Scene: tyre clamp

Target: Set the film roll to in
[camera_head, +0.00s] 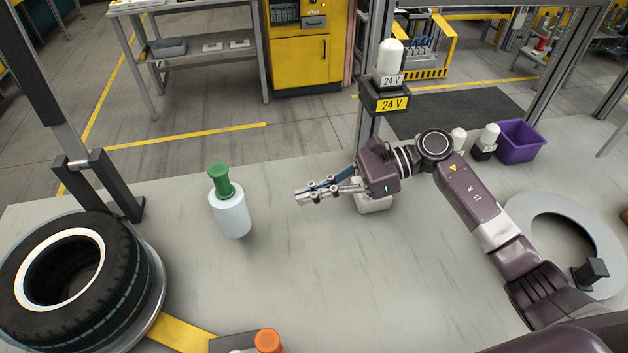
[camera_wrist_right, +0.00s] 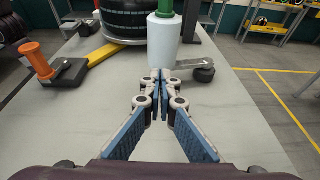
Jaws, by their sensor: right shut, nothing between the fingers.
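The film roll (camera_head: 231,214), a white cylinder with a green handle (camera_head: 219,180) on top, stands on the grey table left of the centre in the head view. It also shows straight ahead of the fingers in the right wrist view (camera_wrist_right: 163,42). My right gripper (camera_head: 300,197) points left towards the roll, with a clear gap between its fingertips and the roll in the head view. Its fingers are shut with nothing between them; the tips meet in the wrist view (camera_wrist_right: 160,76). My left gripper is not in view.
A tyre (camera_head: 105,275) lies on a round stand at the left, beside a dark post. A yellow bar (camera_head: 180,333) and an orange handle (camera_head: 267,341) are at the front. A 24 V post (camera_head: 391,103), purple bin (camera_head: 520,142) and grey ring (camera_head: 590,232) are right. The table's middle is clear.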

